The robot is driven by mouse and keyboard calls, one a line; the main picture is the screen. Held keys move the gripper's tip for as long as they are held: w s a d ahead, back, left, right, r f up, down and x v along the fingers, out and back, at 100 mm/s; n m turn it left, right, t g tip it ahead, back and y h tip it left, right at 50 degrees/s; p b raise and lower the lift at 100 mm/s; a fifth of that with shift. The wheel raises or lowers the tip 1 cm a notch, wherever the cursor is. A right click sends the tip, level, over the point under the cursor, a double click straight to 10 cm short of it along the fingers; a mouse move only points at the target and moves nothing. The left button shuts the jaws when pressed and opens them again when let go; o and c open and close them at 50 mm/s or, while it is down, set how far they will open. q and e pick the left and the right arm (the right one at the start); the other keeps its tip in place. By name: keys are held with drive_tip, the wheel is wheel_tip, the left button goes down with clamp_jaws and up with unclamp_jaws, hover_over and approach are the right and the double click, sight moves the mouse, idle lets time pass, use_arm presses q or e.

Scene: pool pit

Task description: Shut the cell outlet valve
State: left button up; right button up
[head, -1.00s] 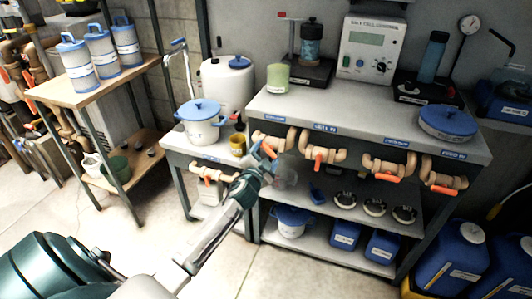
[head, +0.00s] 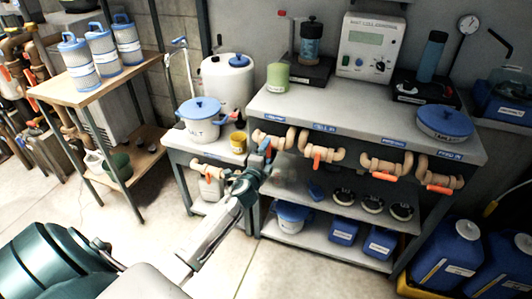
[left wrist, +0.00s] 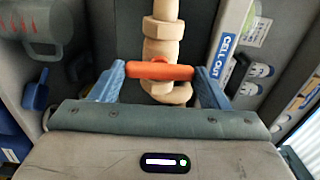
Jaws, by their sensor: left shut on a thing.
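The cell outlet valve shows in the left wrist view as a tan pipe fitting (left wrist: 164,30) beside a blue "CELL OUT" label (left wrist: 224,54). Its orange handle (left wrist: 172,71) lies crosswise to the pipe. My left gripper (left wrist: 160,76) is shut on the handle, with one blue finger at each end. In the head view my left gripper (head: 266,152) is at the leftmost tan valve (head: 272,137) on the bench front, and covers its handle. My right gripper is in neither view.
More tan valves with orange handles sit to the right, one of them here (head: 320,155), and another is on the lower stand (head: 209,170). A yellow cup (head: 239,142) and a lidded white pot (head: 201,121) stand close left. Open floor lies in front.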

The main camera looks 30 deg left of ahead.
use_arm(q)
drive_tip(key=shift+f, duration=0.1)
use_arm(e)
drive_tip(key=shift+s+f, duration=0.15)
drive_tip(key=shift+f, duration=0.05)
use_arm(q)
drive_tip(key=o, duration=1)
drive_tip(key=shift+s+d, duration=0.1)
drive_tip(key=shift+s, duration=0.15)
drive_tip(key=b+v, duration=0.1)
drive_tip(key=v, duration=0.9)
drive_tip(key=shift+s+d, duration=0.1)
drive_tip(key=shift+s, duration=0.05)
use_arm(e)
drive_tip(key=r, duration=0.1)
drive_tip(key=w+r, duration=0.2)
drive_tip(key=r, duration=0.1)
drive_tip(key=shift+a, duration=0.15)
